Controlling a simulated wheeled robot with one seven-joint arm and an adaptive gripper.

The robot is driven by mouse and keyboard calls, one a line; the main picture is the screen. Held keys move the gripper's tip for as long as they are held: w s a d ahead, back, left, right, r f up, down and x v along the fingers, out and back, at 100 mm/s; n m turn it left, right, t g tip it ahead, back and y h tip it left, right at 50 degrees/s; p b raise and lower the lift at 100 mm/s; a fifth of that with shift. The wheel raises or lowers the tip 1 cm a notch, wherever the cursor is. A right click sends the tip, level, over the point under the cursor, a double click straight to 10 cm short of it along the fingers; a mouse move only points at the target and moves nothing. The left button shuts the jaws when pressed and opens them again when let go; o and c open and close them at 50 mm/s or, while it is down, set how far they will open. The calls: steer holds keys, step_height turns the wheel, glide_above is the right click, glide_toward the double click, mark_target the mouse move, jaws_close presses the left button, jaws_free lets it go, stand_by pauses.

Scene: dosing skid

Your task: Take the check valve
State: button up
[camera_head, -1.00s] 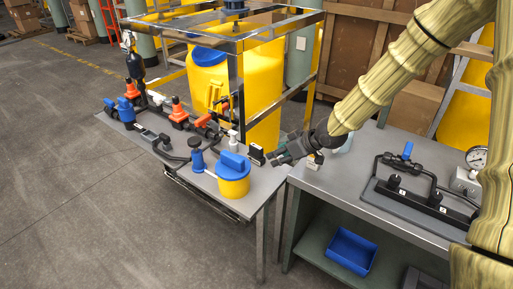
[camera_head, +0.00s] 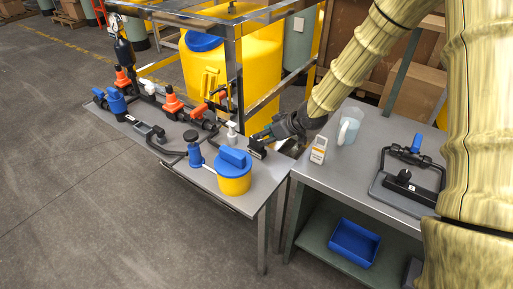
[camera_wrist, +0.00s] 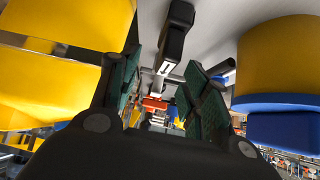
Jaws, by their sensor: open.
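My gripper (camera_head: 262,135) is open and empty over the right end of the skid's grey shelf (camera_head: 222,205), pointing left. In the wrist view its two green-padded fingers (camera_wrist: 163,85) stand apart. A small black block with a white label (camera_head: 257,149) stands just below and in front of the fingertips; in the wrist view a black labelled block (camera_wrist: 172,45) lies beyond the fingers, not between them. I cannot tell for sure which part is the check valve. A blue-and-black fitting (camera_head: 195,155) stands upright further left on the shelf.
A yellow tub with a blue lid (camera_head: 235,183) stands near the shelf front. A white bottle (camera_head: 232,131) and red-handled valve piping (camera_head: 202,112) are close behind. The right table holds a labelled bottle (camera_head: 319,150), a jug (camera_head: 349,127) and a black rack (camera_head: 408,190).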

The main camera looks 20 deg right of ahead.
mark_target(257, 146)
steer(key=x, duration=0.4)
steer(key=shift+s+a, duration=0.2)
steer(key=shift+a, duration=0.15)
steer(key=shift+w+a+f+p, duration=0.2)
steer(key=shift+w+f+p, duration=0.15)
steer(key=shift+f, duration=0.15)
jaws_close()
